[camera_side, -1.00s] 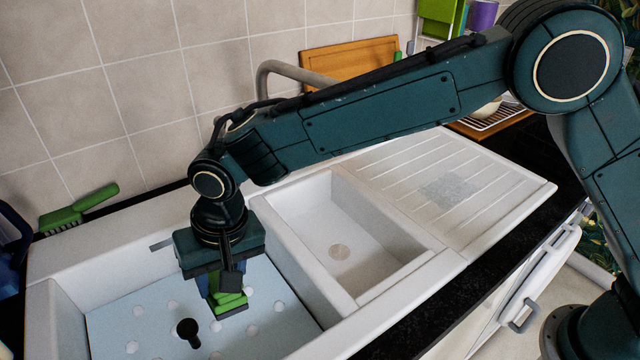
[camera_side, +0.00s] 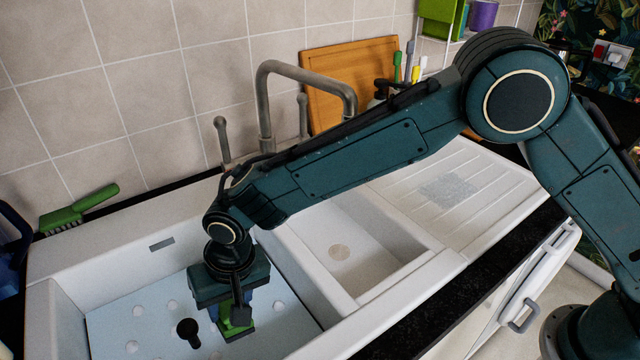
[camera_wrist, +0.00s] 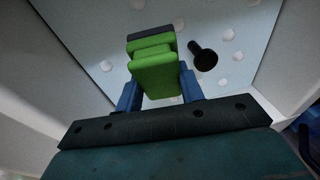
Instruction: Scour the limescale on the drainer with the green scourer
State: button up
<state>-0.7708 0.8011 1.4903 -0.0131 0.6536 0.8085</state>
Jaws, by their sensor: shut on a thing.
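The green scourer (camera_side: 238,324), a green block with a dark grey layer on one face, is between the blue fingers of my gripper (camera_side: 236,312). My gripper is shut on it and holds it down inside the large left basin, over the pale blue perforated floor. I cannot tell whether the scourer touches that floor. In the wrist view the scourer (camera_wrist: 153,76) fills the gap between both fingers (camera_wrist: 160,92). The limescale is a grey speckled patch (camera_side: 450,189) on the white ribbed drainer (camera_side: 497,182), far to the right of my gripper.
A black plug-like piece (camera_side: 188,331) stands on the basin floor (camera_side: 120,318) close to the scourer. Basin walls and a smaller basin (camera_side: 345,238) lie between my gripper and the drainer. The tap (camera_side: 265,105) rises behind. A green brush (camera_side: 78,210) lies at left.

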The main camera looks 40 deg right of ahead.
aim_at(229, 302)
jog(key=shift+f, duration=2.8)
jog(key=shift+r, duration=0.1)
jog(key=shift+r, duration=7.5)
